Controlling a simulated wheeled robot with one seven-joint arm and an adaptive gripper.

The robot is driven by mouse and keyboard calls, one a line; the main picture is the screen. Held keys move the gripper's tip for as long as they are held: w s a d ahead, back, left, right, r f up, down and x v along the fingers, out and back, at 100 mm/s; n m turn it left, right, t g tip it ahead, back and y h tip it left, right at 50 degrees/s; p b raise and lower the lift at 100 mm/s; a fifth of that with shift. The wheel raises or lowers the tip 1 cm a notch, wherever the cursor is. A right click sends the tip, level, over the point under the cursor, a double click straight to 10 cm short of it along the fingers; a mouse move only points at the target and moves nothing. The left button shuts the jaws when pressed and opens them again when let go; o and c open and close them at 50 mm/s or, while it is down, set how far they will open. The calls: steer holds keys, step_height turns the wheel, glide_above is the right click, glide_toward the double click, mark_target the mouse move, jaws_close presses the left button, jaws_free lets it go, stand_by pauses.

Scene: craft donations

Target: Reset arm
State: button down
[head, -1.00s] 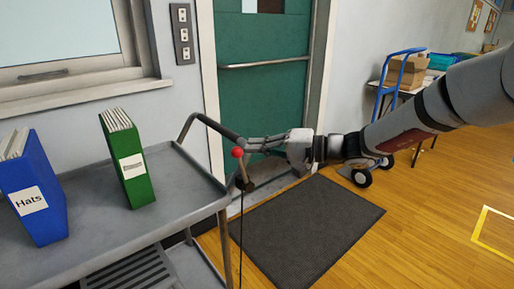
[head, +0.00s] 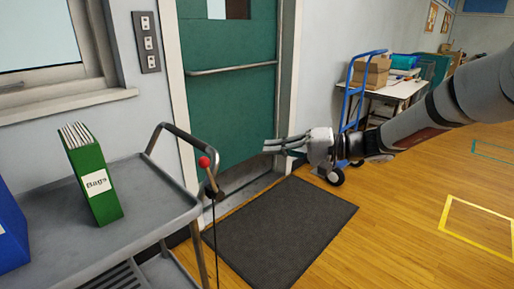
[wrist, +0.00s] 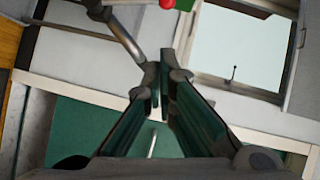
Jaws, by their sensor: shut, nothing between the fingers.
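My gripper (head: 268,147) is shut and empty in the head view. It is held in the air in front of the green door (head: 228,100), to the right of the cart's handle, pointing left. My arm reaches in from the right edge. In the wrist view my gripper (wrist: 160,75) shows its two fingers close together, with nothing visible between them.
A grey cart (head: 150,185) at the left holds a green "Bags" binder (head: 92,172) and a partly cut-off blue binder (head: 10,232). A red-knobbed lever (head: 204,162) stands by its handle. A dark mat (head: 285,235) lies below. A blue hand truck (head: 350,95) stands behind my arm.

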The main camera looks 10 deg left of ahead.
steer(key=shift+d, duration=0.3)
steer(key=s+d+r+n+g+h, duration=0.15)
steer(key=s+h, duration=0.25)
steer(key=s, duration=0.6)
steer(key=s+d+g+h, duration=0.2)
steer(key=s+d+h, duration=0.15)
steer(key=s, duration=0.65)
steer(key=s+d+f+m+t+h, duration=0.15)
steer(key=s+d+h, duration=0.35)
steer(key=s+d, duration=0.5)
steer(key=s+d+f+m+t+h, duration=0.15)
steer(key=s+d+h, duration=0.25)
steer(key=s+d, duration=0.55)
step_height(320, 180, up, 21)
steer(key=s+a+t+p, duration=0.1)
steer(key=a+t+p, duration=0.2)
steer(key=p, duration=1.6)
steer(key=shift+s+f, duration=0.2)
steer(key=shift+s, duration=0.15)
